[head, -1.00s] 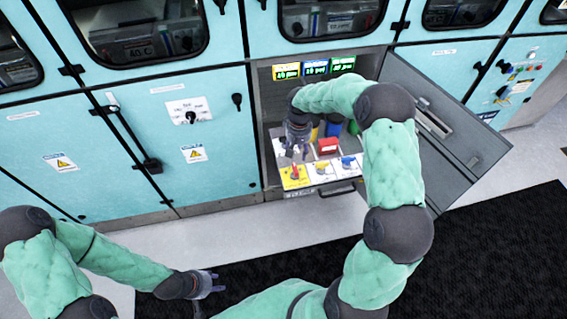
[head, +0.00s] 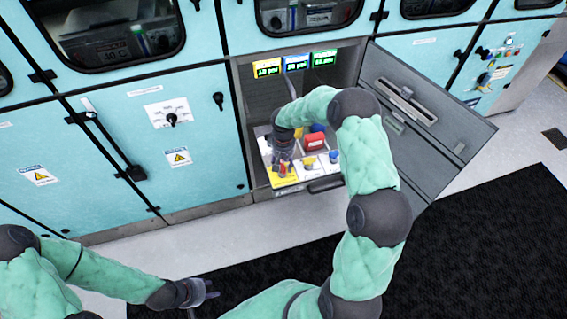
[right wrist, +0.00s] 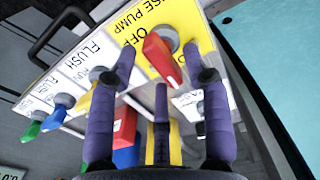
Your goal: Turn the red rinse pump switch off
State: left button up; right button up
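The red rinse pump switch (right wrist: 158,52) is a red lever knob on a yellow plate (right wrist: 190,20) reading "...SE PUMP" and "OFF", upside down in the right wrist view. Its white-marked end points away from the OFF word, toward my palm. In the head view the yellow plate (head: 284,181) is at the front left of the open cabinet bay. My right gripper (head: 283,165) is over the switch. Its purple fingers (right wrist: 160,68) are spread on either side of the knob; contact is unclear. My left gripper (head: 206,291) is open and empty, low, away from the cabinet.
White plates with a yellow knob (head: 309,162) and a blue knob (head: 333,155) sit to the right of the switch. A red block (head: 316,141) stands behind them. Lit displays (head: 296,63) are at the top of the bay. The open grey door (head: 430,120) stands at right.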

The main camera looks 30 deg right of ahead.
grip_shut()
jog(key=shift+m, duration=0.3)
jog(key=m+b, duration=0.1)
jog(key=m, duration=0.2)
jog(key=shift+m, duration=0.3)
jog(key=m+b, duration=0.1)
jog(key=m, duration=0.3)
jog(key=shift+s+a, duration=0.15)
jog(key=m+b, duration=0.1)
jog(key=m, duration=0.4)
jog(key=shift+b, duration=0.3)
jog(key=m, duration=0.2)
jog(key=m+b, duration=0.1)
jog(key=m, duration=0.1)
jog(key=shift+a+m, duration=0.2)
jog(key=shift+m, duration=0.2)
